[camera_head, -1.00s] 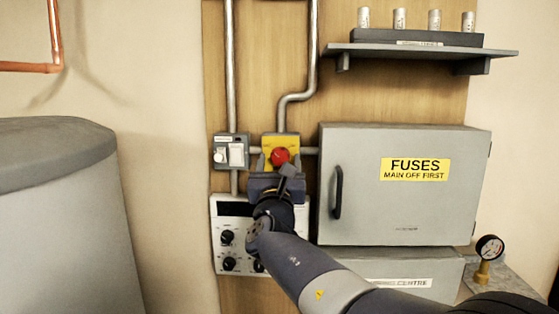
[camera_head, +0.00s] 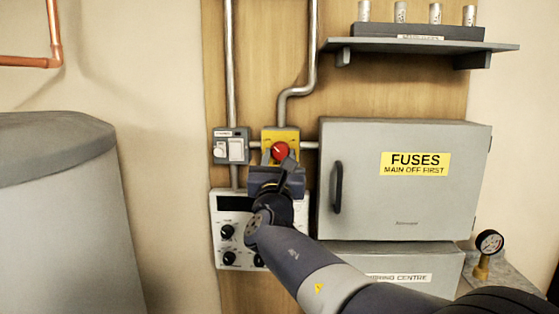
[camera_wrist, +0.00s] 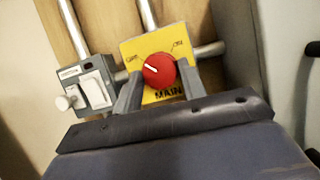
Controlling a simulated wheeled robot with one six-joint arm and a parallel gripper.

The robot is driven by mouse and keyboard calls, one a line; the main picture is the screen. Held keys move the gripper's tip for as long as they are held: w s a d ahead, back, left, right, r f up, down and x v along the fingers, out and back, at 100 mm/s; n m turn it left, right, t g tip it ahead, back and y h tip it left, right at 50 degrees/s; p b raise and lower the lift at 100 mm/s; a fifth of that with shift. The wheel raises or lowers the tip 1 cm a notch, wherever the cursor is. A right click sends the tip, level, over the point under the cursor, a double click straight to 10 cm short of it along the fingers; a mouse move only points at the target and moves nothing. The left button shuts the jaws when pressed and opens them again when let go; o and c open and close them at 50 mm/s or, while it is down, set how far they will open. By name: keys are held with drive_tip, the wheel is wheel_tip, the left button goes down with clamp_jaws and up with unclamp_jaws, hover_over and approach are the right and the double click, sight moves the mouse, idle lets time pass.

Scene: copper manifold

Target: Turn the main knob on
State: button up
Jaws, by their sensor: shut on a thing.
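The main knob (camera_head: 279,150) is a round red knob on a yellow plate (camera_head: 293,134), mounted on the wooden board. In the wrist view the knob (camera_wrist: 160,69) has a white pointer mark aimed to the upper left, on the side of the left label, which seems to read OFF. The ON label is at the plate's upper right, and MAIN is printed below the knob. My gripper (camera_wrist: 160,78) has one finger on each side of the knob and is shut on it. The fingers and gripper body hide the plate's lower corners.
A grey switch box (camera_head: 231,147) stands close to the left of the plate. A grey fuse cabinet (camera_head: 450,205) with a dark handle is to the right. A white panel with black knobs (camera_head: 227,232) lies below, partly behind my arm. Pipes run above.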

drive_tip(key=shift+m, duration=0.3)
drive_tip(key=m+h+b, duration=0.1)
drive_tip(key=m, duration=0.1)
drive_tip(key=m+h+b, duration=0.2)
drive_tip(key=m, duration=0.1)
drive_tip(key=shift+a+m+g+b, duration=0.25)
drive_tip(key=shift+m+g+b, duration=0.05)
drive_tip(key=m+h, duration=0.1)
drive_tip(key=m, duration=0.2)
drive_tip(key=m+g+h+b, duration=0.1)
drive_tip(key=m, duration=0.2)
drive_tip(key=shift+a+r+g, duration=0.15)
drive_tip(key=shift+g, duration=0.15)
drive_tip(key=m, duration=0.2)
drive_tip(key=m+g+h, duration=0.1)
drive_tip(key=m, duration=0.1)
drive_tip(key=m+g, duration=0.1)
drive_tip(key=m, duration=0.1)
drive_tip(key=shift+r, duration=0.3)
drive_tip(key=shift+a+r+m+g, duration=0.1)
drive_tip(key=shift+m+g, duration=0.7)
drive_tip(key=shift+m, duration=1)
drive_tip(key=shift+m+p, duration=0.3)
drive_tip(key=o, duration=1)
drive_tip(key=shift+c, duration=0.2)
